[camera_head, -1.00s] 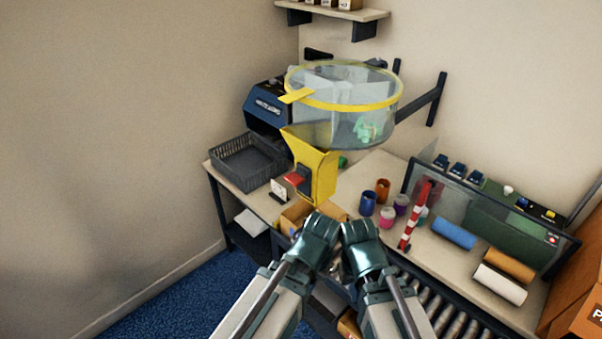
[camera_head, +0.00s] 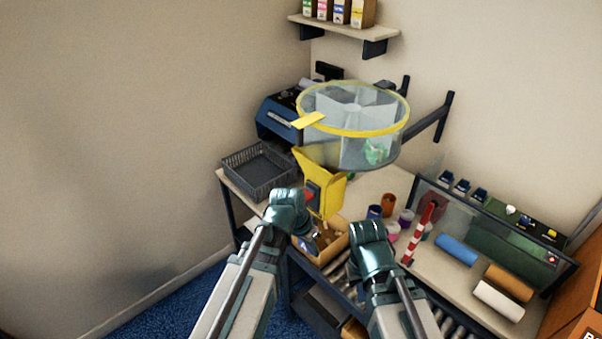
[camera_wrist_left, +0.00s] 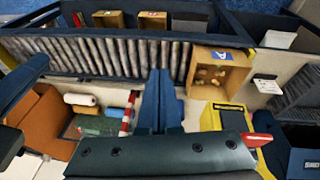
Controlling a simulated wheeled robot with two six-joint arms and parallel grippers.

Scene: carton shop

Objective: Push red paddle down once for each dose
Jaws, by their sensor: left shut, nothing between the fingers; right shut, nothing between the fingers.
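The yellow dispenser chute (camera_head: 328,192) hangs below a clear round drum (camera_head: 350,125) with a yellow rim. The red paddle (camera_head: 309,196) on the chute is mostly hidden behind my left gripper (camera_head: 302,224) in the head view. In the left wrist view, the red paddle (camera_wrist_left: 257,140) sticks out right of the shut fingers (camera_wrist_left: 162,100), apart from them. My left gripper is shut and empty. An open carton (camera_head: 336,243) stands below the chute; in the wrist view the carton (camera_wrist_left: 240,78) holds small light pieces. My right gripper (camera_head: 362,258) is shut and empty, right of the carton.
A dark mesh tray (camera_head: 262,172) stands left of the drum. Small coloured pots (camera_head: 388,205) and a red-and-white striped post (camera_head: 419,232) stand to the right. Coloured rolls (camera_head: 456,250) lie farther right. A roller conveyor (camera_wrist_left: 120,56) runs along the bench front.

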